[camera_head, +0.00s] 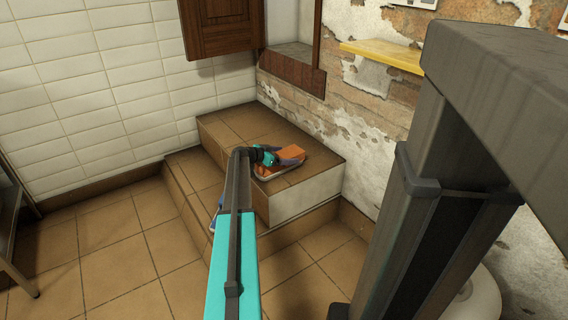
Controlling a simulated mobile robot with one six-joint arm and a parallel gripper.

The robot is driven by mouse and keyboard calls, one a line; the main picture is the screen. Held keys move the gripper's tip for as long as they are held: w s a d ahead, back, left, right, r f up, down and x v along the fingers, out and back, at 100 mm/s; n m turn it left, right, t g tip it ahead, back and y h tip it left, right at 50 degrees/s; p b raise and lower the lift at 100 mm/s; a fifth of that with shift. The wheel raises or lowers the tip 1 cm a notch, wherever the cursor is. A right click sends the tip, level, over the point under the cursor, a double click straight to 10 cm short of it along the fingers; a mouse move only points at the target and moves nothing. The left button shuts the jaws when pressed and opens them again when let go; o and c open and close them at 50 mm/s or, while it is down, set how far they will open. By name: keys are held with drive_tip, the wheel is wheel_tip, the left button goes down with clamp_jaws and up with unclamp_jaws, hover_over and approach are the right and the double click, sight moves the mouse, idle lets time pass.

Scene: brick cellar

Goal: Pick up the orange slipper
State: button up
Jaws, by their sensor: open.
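The orange slipper (266,172) lies on the upper tiled step, near its front edge. A pale rim shows along its lower side. My gripper (296,156) is at the slipper, with its dark fingers over the slipper's upper part and its jaws open. My arm comes up from the bottom of the view and hides part of the slipper's left side. I cannot tell whether the fingers touch the slipper.
The tiled step (237,122) meets a peeling brick wall (365,150) on the right. A small blue and white thing (214,214) is mostly hidden behind my arm. A yellow shelf (384,54) juts from the wall. The tiled floor (95,245) at left is clear.

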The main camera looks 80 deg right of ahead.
sight(284, 154)
drive_tip(key=c, duration=1.2)
drive_tip(key=shift+r, duration=0.15)
drive_tip(key=shift+r+p, duration=0.35)
drive_tip(key=shift+r, duration=0.2)
wheel_tip(284, 154, up, 2)
drive_tip(key=shift+r+p, duration=0.1)
drive_tip(key=shift+p, duration=0.45)
drive_tip(key=a+p, duration=0.1)
drive_tip(key=a, duration=0.4)
drive_tip(key=s+a+r+p, duration=0.1)
drive_tip(key=a, duration=0.4)
drive_tip(key=s+a+p, duration=0.1)
drive_tip(key=a, duration=0.5)
drive_tip(key=shift+r, duration=0.2)
